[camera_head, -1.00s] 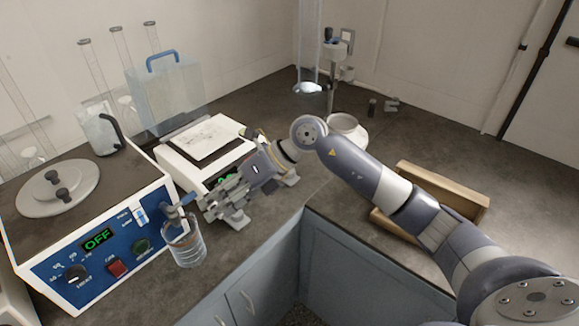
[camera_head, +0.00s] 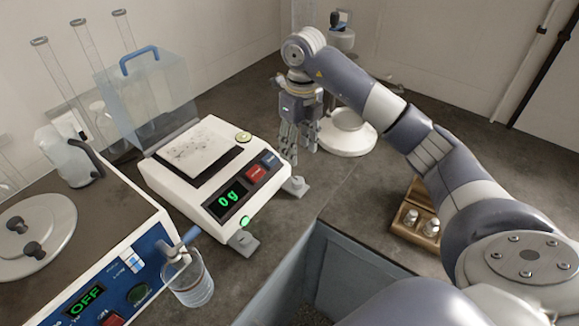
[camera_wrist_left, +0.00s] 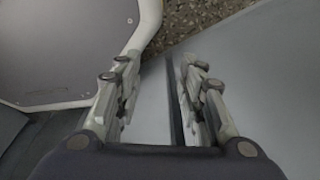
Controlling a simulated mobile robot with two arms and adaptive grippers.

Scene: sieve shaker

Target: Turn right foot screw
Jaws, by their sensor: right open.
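The left foot screw (camera_head: 243,242) is at the front corner. My right gripper (camera_head: 300,151) is open and empty, fingers pointing down, just above and behind the right foot in the picture, apart from it. My left gripper (camera_wrist_left: 160,88) shows only in the left wrist view, open and empty over grey cabinet fronts.
A water bath reading OFF (camera_head: 130,270) and a glass beaker (camera_head: 189,281) stand left of the balance. A clear box with a blue handle (camera_head: 150,90) is behind it. A white round-based stand (camera_head: 347,138) is close right of my right gripper. A wooden box with metal weights (camera_head: 410,226) lies farther right.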

